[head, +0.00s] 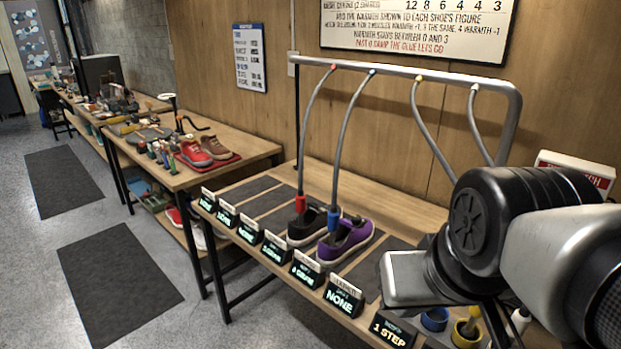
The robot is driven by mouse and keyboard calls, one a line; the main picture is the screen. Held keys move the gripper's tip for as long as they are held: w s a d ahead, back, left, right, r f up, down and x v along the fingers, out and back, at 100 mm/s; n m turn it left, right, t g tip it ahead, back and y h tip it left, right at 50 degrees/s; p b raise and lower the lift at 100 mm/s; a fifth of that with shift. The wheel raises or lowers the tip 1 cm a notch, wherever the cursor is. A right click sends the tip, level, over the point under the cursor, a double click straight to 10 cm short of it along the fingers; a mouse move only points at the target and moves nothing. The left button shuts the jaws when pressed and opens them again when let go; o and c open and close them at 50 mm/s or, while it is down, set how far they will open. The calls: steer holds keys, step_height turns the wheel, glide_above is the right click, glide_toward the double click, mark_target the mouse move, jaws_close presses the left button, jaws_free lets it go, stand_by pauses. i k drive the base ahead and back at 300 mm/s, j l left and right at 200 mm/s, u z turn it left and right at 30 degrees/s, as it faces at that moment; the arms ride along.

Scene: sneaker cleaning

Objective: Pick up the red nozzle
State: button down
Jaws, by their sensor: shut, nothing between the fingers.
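The red nozzle (300,203) hangs at the end of a grey hose, pointing down into the opening of a black shoe (306,230) on the bench. Its lower tip is hidden by the shoe. A blue nozzle (334,220) stands the same way in the purple shoe (346,240) just to the right. My arm comes in from the right and covers the bench's right part. Dark thin parts below the wrist look like my gripper (498,325); it is mostly hidden, well to the right of the red nozzle and apart from it.
A grey rail (430,76) carries several hoses above the bench. Small lit signs, one reading NONE (343,297), line the front edge. Bare dark mats (250,190) lie left of the shoes.

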mark_target(300, 199)
steer(key=k+l+u, duration=0.1)
steer(key=l+u, duration=0.35)
steer(key=i+j, duration=1.35)
steer(key=i, duration=0.15)
steer(key=i+j+z, duration=0.25)
steer(key=i+j, duration=0.15)
steer(key=i+j+z, duration=0.25)
steer(key=j, duration=0.25)
steer(key=i+z, duration=0.1)
steer(key=z, duration=1.35)
